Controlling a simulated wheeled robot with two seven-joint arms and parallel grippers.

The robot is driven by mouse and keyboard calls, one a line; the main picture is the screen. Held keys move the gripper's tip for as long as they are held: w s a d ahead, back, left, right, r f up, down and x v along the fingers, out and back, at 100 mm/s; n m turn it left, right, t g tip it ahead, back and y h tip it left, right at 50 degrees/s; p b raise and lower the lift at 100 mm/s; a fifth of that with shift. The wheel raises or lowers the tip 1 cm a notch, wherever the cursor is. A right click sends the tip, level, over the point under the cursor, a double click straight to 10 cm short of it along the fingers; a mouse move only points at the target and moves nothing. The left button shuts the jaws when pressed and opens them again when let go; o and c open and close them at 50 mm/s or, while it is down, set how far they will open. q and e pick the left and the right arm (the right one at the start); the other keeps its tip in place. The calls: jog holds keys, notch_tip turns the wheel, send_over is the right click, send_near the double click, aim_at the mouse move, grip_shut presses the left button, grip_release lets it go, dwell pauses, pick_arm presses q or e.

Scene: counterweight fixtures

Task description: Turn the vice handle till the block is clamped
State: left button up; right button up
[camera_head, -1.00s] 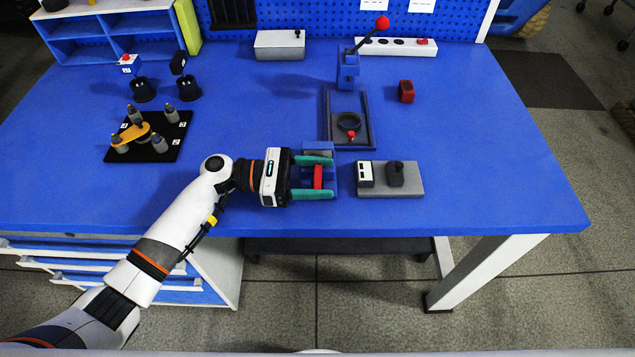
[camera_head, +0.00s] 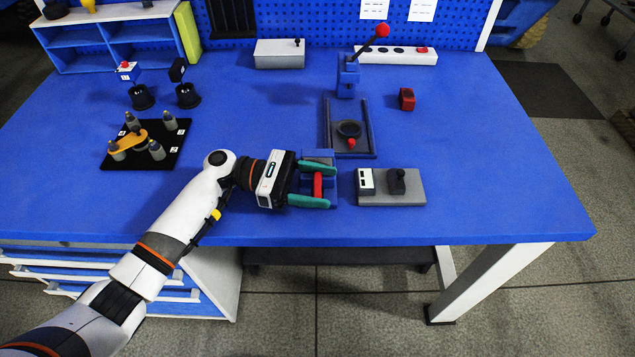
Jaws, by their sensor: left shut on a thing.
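The blue vice (camera_head: 331,183) sits near the table's front edge, partly covered by my left gripper (camera_head: 321,185). Its red handle bar (camera_head: 318,186) lies between the two green fingers, which close on its ends. A grey piece (camera_head: 319,161) shows at the back of the vice by a blue jaw; I cannot tell whether it is the block or whether it is clamped. My right gripper is not in view.
A grey plate (camera_head: 412,199) with a dark knob stands close right of the vice. Behind the vice is a lever press (camera_head: 348,76) with a framed base. A red block (camera_head: 407,99) lies to its right. A black peg board (camera_head: 118,160) is at left.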

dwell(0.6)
pick_arm(q)
jog(key=o, duration=0.9)
jog(key=shift+o, duration=0.2)
jog(key=a, duration=0.4)
jog(key=w+a+b, duration=0.1)
jog(key=a, duration=0.3)
jog(key=w+a, duration=0.1)
jog(key=a, duration=0.2)
jog(key=shift+w+a+b, duration=0.2)
jog(key=shift+a+b, duration=0.1)
jog(key=shift+a, duration=0.1)
